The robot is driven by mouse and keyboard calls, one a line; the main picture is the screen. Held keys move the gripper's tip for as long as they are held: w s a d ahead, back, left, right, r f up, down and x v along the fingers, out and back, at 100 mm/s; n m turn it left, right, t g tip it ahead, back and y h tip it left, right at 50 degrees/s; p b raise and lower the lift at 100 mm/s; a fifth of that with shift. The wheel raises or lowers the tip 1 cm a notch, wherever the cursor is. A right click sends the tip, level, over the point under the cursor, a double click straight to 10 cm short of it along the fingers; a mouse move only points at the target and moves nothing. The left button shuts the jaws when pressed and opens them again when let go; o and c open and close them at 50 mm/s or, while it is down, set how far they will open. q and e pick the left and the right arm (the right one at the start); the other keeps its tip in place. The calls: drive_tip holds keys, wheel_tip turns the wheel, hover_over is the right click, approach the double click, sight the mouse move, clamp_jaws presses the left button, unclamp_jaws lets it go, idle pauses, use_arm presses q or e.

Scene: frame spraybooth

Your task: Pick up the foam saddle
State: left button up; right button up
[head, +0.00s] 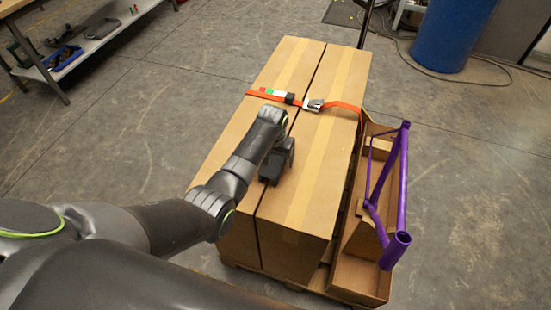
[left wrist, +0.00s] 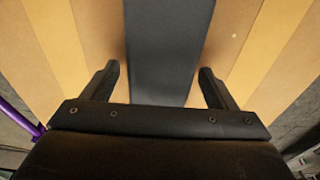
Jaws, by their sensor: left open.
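In the left wrist view a dark grey, flat-faced strip, which looks like the foam saddle (left wrist: 168,45), lies between the two fingers of my left gripper (left wrist: 159,70). It runs up out of the top of that view, over the boxes' cardboard. The fingers are apart, one on each side of it, with cardboard showing between each finger and the strip. In the head view my left gripper (head: 277,166) is low over the seam between the boxes; its dark shape cannot be told apart from the saddle there. My right gripper is not in view.
Two long taped cardboard boxes (head: 318,190) stand on a pallet. An orange strap (head: 344,106) with a metal buckle (head: 314,105) crosses them. A purple frame (head: 402,185) stands in an open carton (head: 357,288) at right. A blue barrel (head: 450,35) and a shelf (head: 95,43) stand farther off.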

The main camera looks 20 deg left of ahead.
use_arm(q)
drive_tip(key=c, duration=1)
drive_tip(key=shift+c, duration=0.2)
drive_tip(key=shift+r, duration=0.15)
